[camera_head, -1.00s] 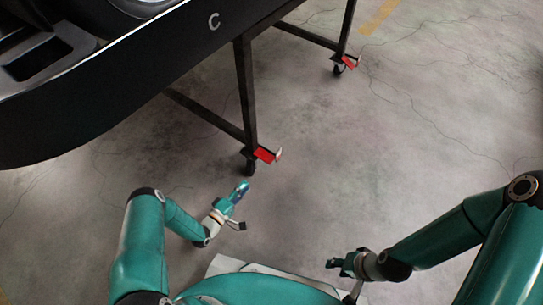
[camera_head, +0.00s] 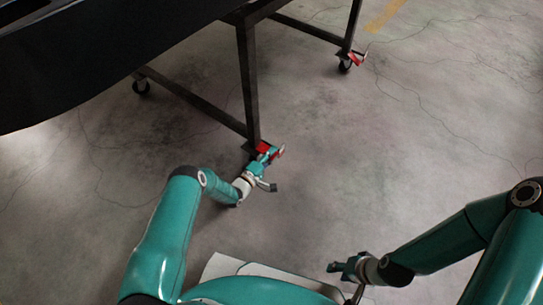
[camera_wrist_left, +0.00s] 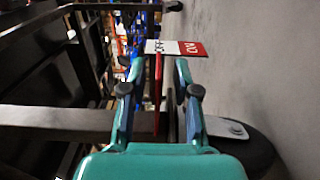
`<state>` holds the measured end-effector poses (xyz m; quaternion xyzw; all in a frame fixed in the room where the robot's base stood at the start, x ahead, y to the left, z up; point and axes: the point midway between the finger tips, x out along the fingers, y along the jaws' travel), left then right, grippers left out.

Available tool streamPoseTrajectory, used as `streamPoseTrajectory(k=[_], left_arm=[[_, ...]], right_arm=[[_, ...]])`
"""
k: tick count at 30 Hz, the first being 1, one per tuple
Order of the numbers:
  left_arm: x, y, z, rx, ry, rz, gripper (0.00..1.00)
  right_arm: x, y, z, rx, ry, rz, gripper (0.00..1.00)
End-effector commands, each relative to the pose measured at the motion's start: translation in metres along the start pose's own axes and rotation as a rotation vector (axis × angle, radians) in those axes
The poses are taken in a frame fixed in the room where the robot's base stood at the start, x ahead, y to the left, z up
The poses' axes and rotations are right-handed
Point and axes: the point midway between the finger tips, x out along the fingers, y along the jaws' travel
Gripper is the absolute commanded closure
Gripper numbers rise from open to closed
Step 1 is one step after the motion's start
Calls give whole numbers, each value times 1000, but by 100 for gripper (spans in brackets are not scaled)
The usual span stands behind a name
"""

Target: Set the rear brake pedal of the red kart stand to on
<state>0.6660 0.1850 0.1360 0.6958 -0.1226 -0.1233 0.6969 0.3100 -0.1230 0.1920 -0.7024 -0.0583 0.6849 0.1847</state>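The dark kart stand (camera_head: 248,82) rises on the upper left, with a red brake pedal (camera_head: 263,146) at its nearer caster. My left gripper (camera_head: 267,158) is at this pedal and partly covers it. In the left wrist view the pedal (camera_wrist_left: 158,90) shows edge-on as a thin red strip between the two fingers of my left gripper (camera_wrist_left: 158,68). The fingers are apart, with gaps on both sides of the strip. Beyond the tips is a red and white plate (camera_wrist_left: 190,48) marked ON on its red part. My right gripper (camera_head: 340,266) is far from the stand; its opening is unclear.
A second red pedal (camera_head: 357,57) sits at the farther caster (camera_head: 345,66). Another caster (camera_head: 141,87) stands under the left of the frame. In the left wrist view a dark wheel (camera_wrist_left: 255,150) is at lower right. The floor to the right is clear.

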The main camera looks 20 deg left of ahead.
Motion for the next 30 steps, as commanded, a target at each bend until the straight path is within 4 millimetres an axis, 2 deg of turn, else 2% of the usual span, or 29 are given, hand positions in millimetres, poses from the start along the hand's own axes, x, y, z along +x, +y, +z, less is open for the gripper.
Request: streamPoseTrajectory(k=[9, 14, 15, 30], left_arm=[[2, 0, 0, 1, 0, 0, 71], [2, 0, 0, 1, 0, 0, 98], [2, 0, 0, 1, 0, 0, 100], [-1, -1, 1, 5, 0, -3, 100]], right_arm=[[0, 0, 0, 0, 0, 0, 60], [0, 0, 0, 0, 0, 0, 60], [0, 0, 0, 0, 0, 0, 60], [-1, 0, 0, 0, 0, 0, 60]])
